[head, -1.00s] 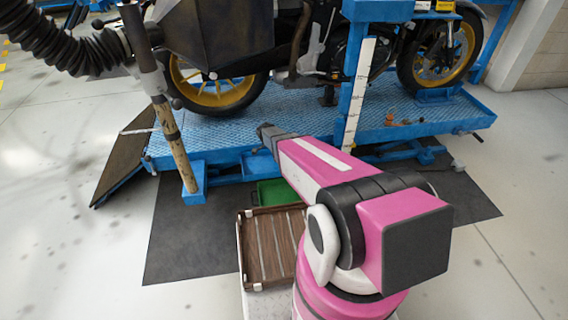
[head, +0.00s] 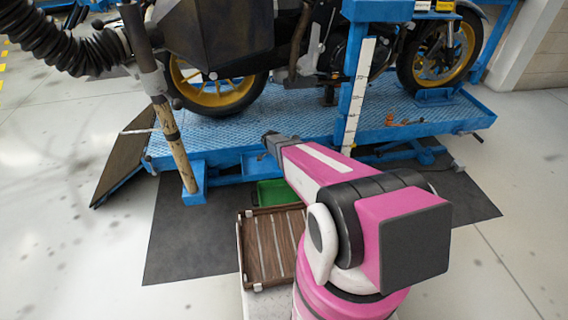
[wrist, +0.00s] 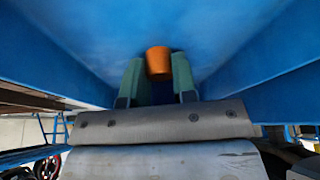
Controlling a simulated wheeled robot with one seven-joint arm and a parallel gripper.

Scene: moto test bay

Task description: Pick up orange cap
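The orange cap (wrist: 158,61) shows in the wrist view at the fingertips of my gripper (wrist: 158,68). It lies between the two green fingers and reaches a little beyond them. Its sides are very close to both fingers; I cannot tell whether they press on it. Blurred blue surfaces lie behind it and on both sides. In the head view my gripper (head: 270,139) is at the near edge of the blue lift platform (head: 290,128), and the cap there cannot be made out.
A motorcycle (head: 300,45) stands on the platform. A white ruler post (head: 357,95) rises right of my arm. Small orange and brown items (head: 391,119) lie on the platform at right. A green bin (head: 277,192) and a brown slatted tray (head: 270,248) sit below my arm.

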